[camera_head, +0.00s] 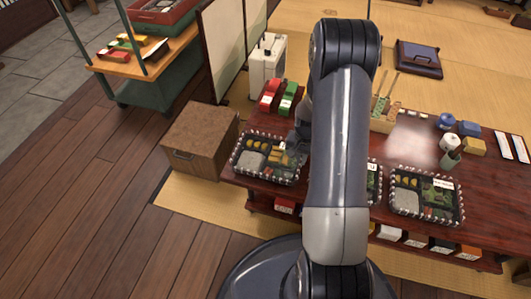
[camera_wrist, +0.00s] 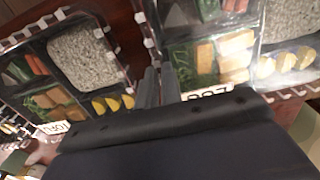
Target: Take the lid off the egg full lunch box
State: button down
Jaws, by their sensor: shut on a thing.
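The egg lunch box (camera_head: 250,161) sits at the left end of the low dark red table, with a black-and-white rim, rice and yellow food. In the wrist view a box with pale yellow egg pieces (camera_wrist: 236,42) is on the right, under a clear, shiny lid (camera_wrist: 275,82). My gripper (camera_head: 301,136) is over the right side of the left box. In the wrist view my gripper's fingers (camera_wrist: 160,78) are close together at that box's near edge, beside a white label, and are shut on the lid. The exact grip point is hidden.
Another lunch box (camera_wrist: 82,55) lies close on the left in the wrist view. A further box (camera_head: 427,194) stands at the right on the table (camera_head: 300,187). Red and green items (camera_head: 278,97) stand behind the egg box. A brown crate (camera_head: 200,140) is left of the table.

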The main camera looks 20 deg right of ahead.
jog(key=shift+r, duration=0.2)
jog(key=shift+r+p, duration=1.8)
jog(key=shift+r, duration=0.55)
